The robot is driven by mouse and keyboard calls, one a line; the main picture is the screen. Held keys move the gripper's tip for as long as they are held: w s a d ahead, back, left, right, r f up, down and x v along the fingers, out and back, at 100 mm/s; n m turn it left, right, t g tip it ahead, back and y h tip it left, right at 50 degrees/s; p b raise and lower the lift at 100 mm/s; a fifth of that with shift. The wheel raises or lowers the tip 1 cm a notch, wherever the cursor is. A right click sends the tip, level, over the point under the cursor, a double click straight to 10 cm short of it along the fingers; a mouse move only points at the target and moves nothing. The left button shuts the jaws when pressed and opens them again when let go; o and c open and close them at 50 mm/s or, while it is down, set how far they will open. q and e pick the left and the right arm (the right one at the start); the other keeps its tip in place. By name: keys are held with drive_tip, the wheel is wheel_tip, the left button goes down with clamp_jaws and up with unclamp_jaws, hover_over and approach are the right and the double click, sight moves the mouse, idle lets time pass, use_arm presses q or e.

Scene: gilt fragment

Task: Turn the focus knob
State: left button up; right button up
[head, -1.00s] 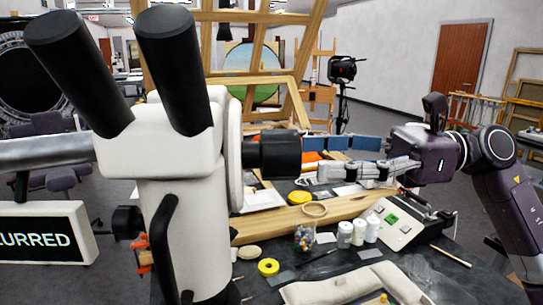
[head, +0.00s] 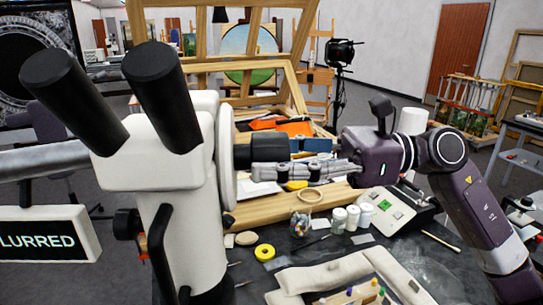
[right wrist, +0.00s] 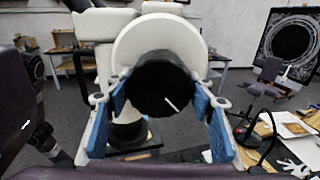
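The white microscope (head: 180,215) with two black eyepieces stands at the left of the head view. Its black focus knob (head: 240,152) sticks out to the right; in the right wrist view its round end (right wrist: 160,82) faces me, with a white mark slanting down right. My right gripper (head: 258,173) is open at the knob, and its blue-padded fingers stand on either side of it in the right wrist view (right wrist: 162,92). Narrow gaps seem to show between pads and knob; contact is not clear. A sign (head: 42,235) reads "LURRED", its left edge cut off. My left gripper is out of view.
The table below holds a yellow tape roll (head: 264,252), several small jars (head: 338,218), a sloped box with a green button (head: 388,208) and a padded support (head: 318,276). A wooden easel (head: 290,95) stands behind. A smaller black knob (head: 126,223) is on the microscope's left.

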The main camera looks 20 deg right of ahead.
drive_tip(key=c, duration=0.6)
drive_tip(key=shift+s+m, duration=0.1)
drive_tip(key=shift+m, duration=2.7)
drive_tip(key=o, duration=1.2)
drive_tip(key=shift+d, duration=0.1)
